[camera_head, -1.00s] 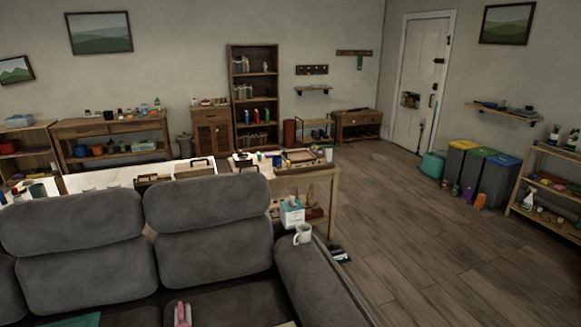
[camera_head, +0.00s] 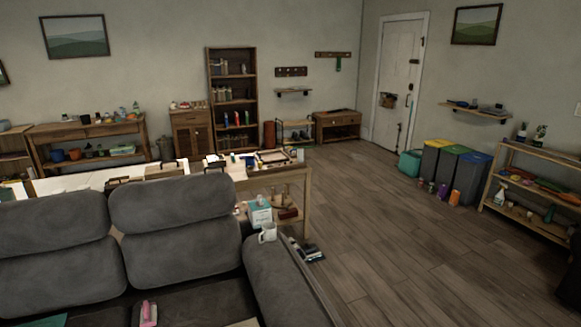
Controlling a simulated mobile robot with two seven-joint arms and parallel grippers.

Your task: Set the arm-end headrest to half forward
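A dark grey sofa fills the lower left of the head view. Its arm-end headrest (camera_head: 172,201) is the upper cushion nearest the sofa arm (camera_head: 285,285), and it stands above the lower back cushion (camera_head: 185,251). Another headrest (camera_head: 52,224) is to its left. The tilt of the arm-end headrest is hard to judge from here. Neither of my grippers shows in the view.
A white mug (camera_head: 267,233) and a tissue box (camera_head: 259,213) are by the sofa arm. A pink object (camera_head: 148,313) lies on the seat. A long table (camera_head: 305,200) stands behind the sofa. The wooden floor (camera_head: 385,225) at right is open.

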